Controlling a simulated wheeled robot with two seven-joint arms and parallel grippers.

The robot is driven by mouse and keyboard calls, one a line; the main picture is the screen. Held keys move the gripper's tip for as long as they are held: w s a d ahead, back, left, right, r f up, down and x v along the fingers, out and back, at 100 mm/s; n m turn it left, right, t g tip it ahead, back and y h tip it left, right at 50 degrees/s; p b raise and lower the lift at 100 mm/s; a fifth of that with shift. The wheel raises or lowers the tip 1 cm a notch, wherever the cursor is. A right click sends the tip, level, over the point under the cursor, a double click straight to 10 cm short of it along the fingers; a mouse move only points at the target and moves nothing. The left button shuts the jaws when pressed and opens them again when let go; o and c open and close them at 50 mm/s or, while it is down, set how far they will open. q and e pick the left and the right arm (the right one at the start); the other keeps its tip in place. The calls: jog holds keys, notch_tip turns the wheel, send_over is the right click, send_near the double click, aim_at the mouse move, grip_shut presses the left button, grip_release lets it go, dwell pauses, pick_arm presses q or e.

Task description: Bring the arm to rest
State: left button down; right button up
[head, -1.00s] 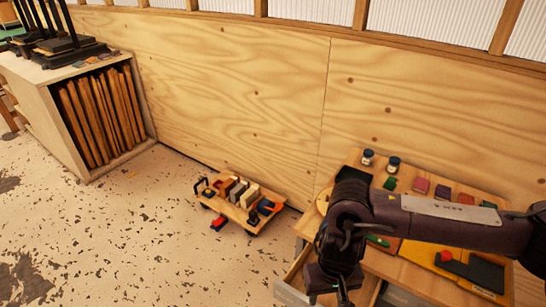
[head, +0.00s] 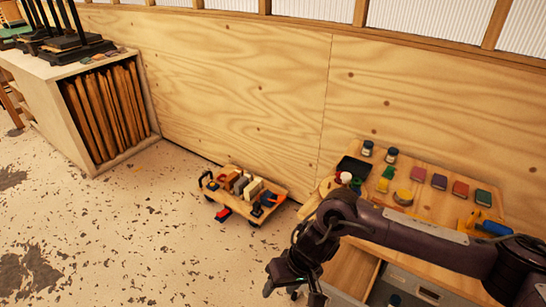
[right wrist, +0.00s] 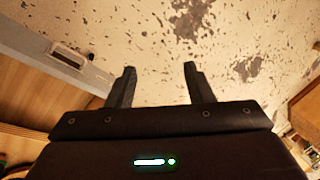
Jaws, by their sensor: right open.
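My right arm comes in from the right in the head view, reaching across in front of a wooden table (head: 420,172). My right gripper (head: 293,289) hangs at the arm's end, low in the picture, in front of the table's left side. In the right wrist view its two fingers (right wrist: 158,88) stand apart with nothing between them, and speckled floor shows beyond. My left gripper does not show. The arm hides part of the table top.
The table holds jars (head: 367,148), a black tray (head: 354,166) and several coloured blocks (head: 439,181). An open drawer (head: 352,270) is below. A low wheeled cart (head: 268,184) with several items stands left by the plywood wall. The floor (head: 140,240) at left is clear.

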jog(key=w+a+f+t+y, duration=0.3)
jog(key=w+a+f+y, duration=0.25)
jog(key=w+f, duration=0.35)
jog(key=s+d+f+m+t+h, duration=0.1)
jog(key=s+d+f+h, duration=0.2)
jog(key=f, duration=0.5)
jog(key=s+d+f+m+t, duration=0.1)
jog(key=s+d+f, duration=0.1)
jog(key=d+f, duration=0.55)
jog(key=s+d+f+h, duration=0.3)
jog(key=s+d+f, duration=0.4)
jog(key=s+f, duration=0.6)
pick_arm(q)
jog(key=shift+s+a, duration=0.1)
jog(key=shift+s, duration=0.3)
pick_arm(e)
jog(key=s+d+f+g+h, duration=0.1)
jog(key=s+d+f, duration=0.3)
jog(key=s, duration=0.8)
jog(key=s+d+f+n+g+h, duration=0.1)
jog(key=s+d, duration=0.4)
jog(key=s, duration=0.7)
notch_tip(320, 180, down, 3)
jog(key=shift+r+g+h, duration=0.15)
jog(key=shift+g+h, duration=0.6)
jog(key=shift+g, duration=0.15)
